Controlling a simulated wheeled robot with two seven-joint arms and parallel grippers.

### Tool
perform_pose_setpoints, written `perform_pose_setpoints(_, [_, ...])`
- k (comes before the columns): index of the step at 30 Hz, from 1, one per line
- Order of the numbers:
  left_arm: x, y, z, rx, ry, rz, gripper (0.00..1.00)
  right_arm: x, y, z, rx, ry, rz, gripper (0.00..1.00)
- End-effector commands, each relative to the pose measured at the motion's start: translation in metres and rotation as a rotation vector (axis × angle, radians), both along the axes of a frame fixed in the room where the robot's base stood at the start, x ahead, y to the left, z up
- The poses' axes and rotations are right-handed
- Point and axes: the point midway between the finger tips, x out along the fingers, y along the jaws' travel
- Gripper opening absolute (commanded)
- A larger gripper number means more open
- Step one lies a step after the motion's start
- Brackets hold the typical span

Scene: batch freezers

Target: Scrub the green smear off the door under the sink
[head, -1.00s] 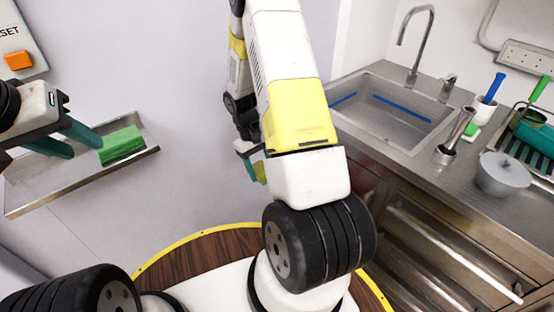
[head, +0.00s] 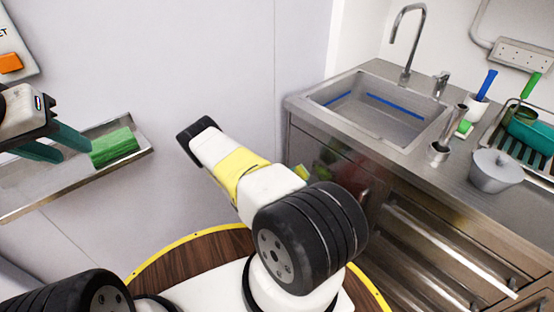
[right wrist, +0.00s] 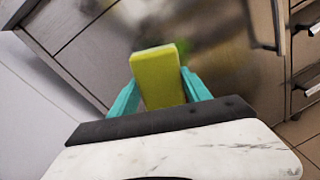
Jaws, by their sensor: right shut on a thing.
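In the right wrist view my right gripper (right wrist: 158,92) is shut on a yellow-green sponge (right wrist: 157,70), with a teal finger on either side. Just beyond the sponge is the brown-grey door (right wrist: 222,72) under the sink, with a blurred green smear (right wrist: 184,47) partly hidden by the sponge. I cannot tell whether the sponge touches the door. In the head view a small yellow-green patch shows by the cabinet front; I cannot tell if it is sponge or smear. My left gripper (head: 68,145) is open and empty, its fingers near a green block.
The green block (head: 115,147) lies on a steel wall shelf (head: 140,152). Long bar handles (head: 450,240) stick out from the cabinet.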

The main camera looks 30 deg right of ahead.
Motion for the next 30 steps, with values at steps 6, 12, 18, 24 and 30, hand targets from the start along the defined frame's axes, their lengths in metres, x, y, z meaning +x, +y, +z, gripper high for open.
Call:
perform_pose_setpoints(6, [0.0, 0.0, 0.0, 0.0, 0.0, 0.0, 0.36, 0.007, 0.002, -0.014, -0.055, -0.013, 0.102, 0.18])
perform_pose_setpoints(12, [0.0, 0.0, 0.0, 0.0, 0.0, 0.0, 0.36, 0.011, -0.008, -0.015, -0.059, -0.017, 0.109, 0.18])
perform_pose_setpoints(18, [0.0, 0.0, 0.0, 0.0, 0.0, 0.0, 0.36, 0.016, -0.029, -0.015, -0.059, -0.016, 0.108, 0.18])
perform_pose_setpoints(24, [0.0, 0.0, 0.0, 0.0, 0.0, 0.0, 0.36, 0.021, -0.046, -0.015, -0.059, -0.016, 0.108, 0.18])
perform_pose_setpoints(30, [0.0, 0.0, 0.0, 0.0, 0.0, 0.0, 0.36, 0.024, -0.055, -0.015, -0.058, -0.016, 0.108, 0.18])
